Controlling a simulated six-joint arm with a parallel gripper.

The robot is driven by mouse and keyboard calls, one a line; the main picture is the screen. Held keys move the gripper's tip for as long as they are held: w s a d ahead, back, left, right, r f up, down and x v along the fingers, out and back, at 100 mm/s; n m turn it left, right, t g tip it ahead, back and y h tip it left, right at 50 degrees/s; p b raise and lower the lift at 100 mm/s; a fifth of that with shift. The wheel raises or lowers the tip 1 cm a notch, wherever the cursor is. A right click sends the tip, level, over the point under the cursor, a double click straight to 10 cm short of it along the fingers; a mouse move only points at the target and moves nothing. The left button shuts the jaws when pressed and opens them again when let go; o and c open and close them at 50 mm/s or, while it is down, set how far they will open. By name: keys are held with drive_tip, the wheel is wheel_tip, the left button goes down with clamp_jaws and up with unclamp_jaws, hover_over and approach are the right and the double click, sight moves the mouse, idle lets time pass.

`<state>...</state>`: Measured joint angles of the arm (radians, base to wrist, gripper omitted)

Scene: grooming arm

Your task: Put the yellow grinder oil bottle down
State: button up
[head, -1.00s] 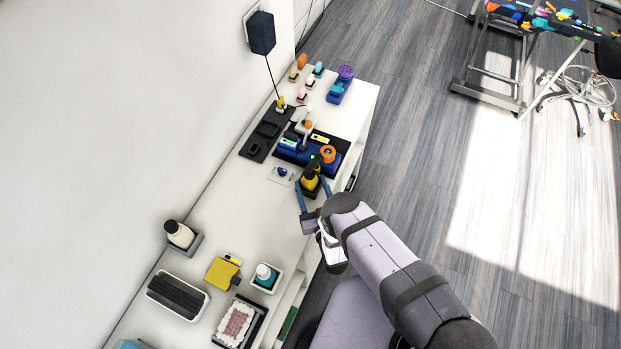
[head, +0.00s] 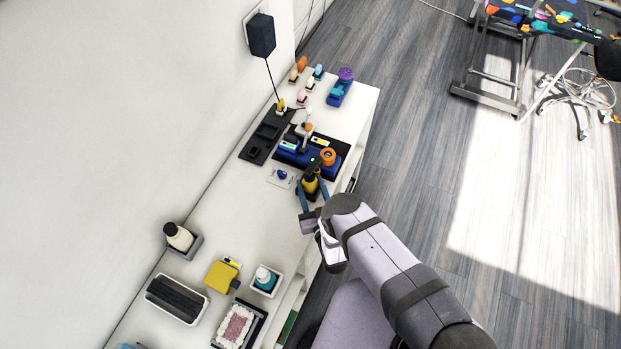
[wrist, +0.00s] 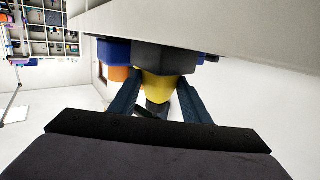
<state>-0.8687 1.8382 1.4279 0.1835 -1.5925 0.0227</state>
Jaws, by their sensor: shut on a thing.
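The yellow grinder oil bottle (head: 310,184) has a dark top and is at the right edge of the white counter, close to the blue holder. My gripper (head: 312,190) is shut on it, with one blue finger on each side. In the wrist view the yellow bottle (wrist: 160,88) sits between the two fingers (wrist: 158,97), with its dark part toward me. It looks close to the counter surface; I cannot tell whether its base touches.
A dark mat with a blue holder (head: 318,156) and an orange roll (head: 328,156) lies just behind the bottle. A small card (head: 282,176) is to its left. Counter between is clear.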

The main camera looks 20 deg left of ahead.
sight(308, 177)
drive_tip(key=shift+r+p, duration=1.9)
drive_tip(key=shift+r, duration=0.55)
drive_tip(key=shift+a, duration=0.15)
